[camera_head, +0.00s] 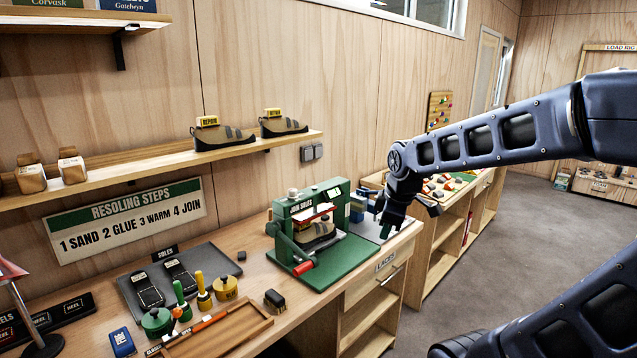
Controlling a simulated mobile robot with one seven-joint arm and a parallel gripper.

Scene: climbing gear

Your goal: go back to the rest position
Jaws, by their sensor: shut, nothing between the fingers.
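My gripper (382,218) is at the end of my dark blue arm, which reaches in from the right. It hangs near the right end of the workbench (345,272), just right of the green press. Its fingers point down and are shut, with nothing held between them. It is small in the picture, and I cannot tell its exact height above the bench.
The green press (335,262) holds a shoe close to my gripper's left. Soles on a dark tray (205,285), glue pots and brushes lie further left. A wall shelf (150,170) carries shoes. A second bench (455,215) stands behind; grey floor (520,260) is clear at right.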

